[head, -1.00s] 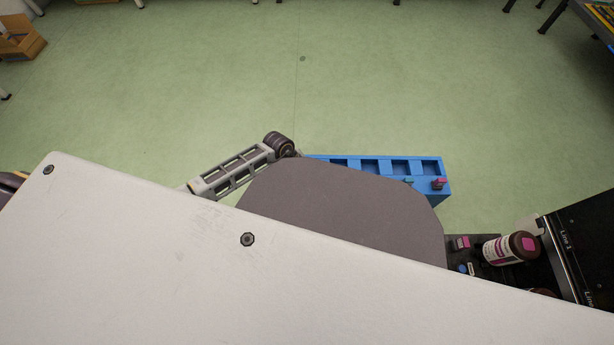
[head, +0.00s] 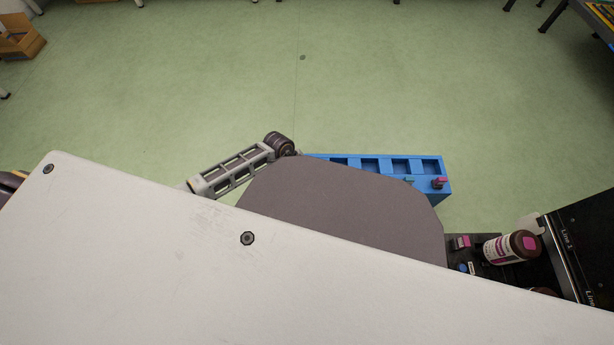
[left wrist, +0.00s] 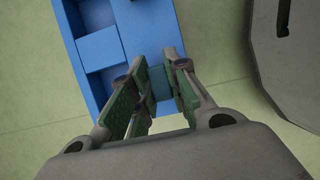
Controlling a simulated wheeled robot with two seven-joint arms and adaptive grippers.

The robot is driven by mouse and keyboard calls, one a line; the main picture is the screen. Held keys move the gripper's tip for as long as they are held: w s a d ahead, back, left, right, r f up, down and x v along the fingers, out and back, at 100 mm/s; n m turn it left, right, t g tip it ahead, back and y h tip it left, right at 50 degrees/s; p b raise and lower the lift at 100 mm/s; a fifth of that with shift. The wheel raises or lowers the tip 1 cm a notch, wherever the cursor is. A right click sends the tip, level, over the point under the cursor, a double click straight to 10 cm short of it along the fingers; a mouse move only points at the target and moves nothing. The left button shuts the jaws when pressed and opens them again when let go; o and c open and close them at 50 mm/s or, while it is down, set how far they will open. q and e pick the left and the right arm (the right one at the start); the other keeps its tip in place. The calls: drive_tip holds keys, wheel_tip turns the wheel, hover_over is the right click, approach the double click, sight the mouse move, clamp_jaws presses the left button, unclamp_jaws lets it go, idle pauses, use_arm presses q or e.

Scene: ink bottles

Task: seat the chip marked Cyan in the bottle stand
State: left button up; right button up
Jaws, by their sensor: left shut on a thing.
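My left gripper (left wrist: 158,88), with green pads, is shut on a small teal piece (left wrist: 158,79) in the left wrist view, right by the blue rack. The pads hide part of the piece, and I cannot read a mark on it. In the head view my own body covers the left gripper. A teal bit (head: 408,180) shows there at the front edge of the blue compartment rack (head: 447,188). A black stand (head: 490,268) at the lower right holds a brown bottle (head: 511,247) lying tilted. My right gripper is out of sight.
A pink chip (head: 440,182) is at the rack's right end. Another pink piece (head: 463,242) and a round blue piece (head: 463,268) are at the stand. A black panel marked Line (head: 585,235) stands at the right edge. Green floor is clear beyond the rack.

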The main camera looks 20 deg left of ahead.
use_arm(q)
drive_tip(key=shift+f, duration=0.15)
idle(0.3)
drive_tip(key=o, duration=0.9)
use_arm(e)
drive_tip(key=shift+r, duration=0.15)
use_arm(q)
drive_tip(key=shift+r+p, duration=2.3)
drive_tip(key=shift+r, duration=0.2)
drive_tip(key=shift+r+p, duration=0.4)
drive_tip(key=shift+r, duration=0.05)
drive_tip(key=shift+r+p, duration=0.45)
drive_tip(key=shift+r, duration=0.1)
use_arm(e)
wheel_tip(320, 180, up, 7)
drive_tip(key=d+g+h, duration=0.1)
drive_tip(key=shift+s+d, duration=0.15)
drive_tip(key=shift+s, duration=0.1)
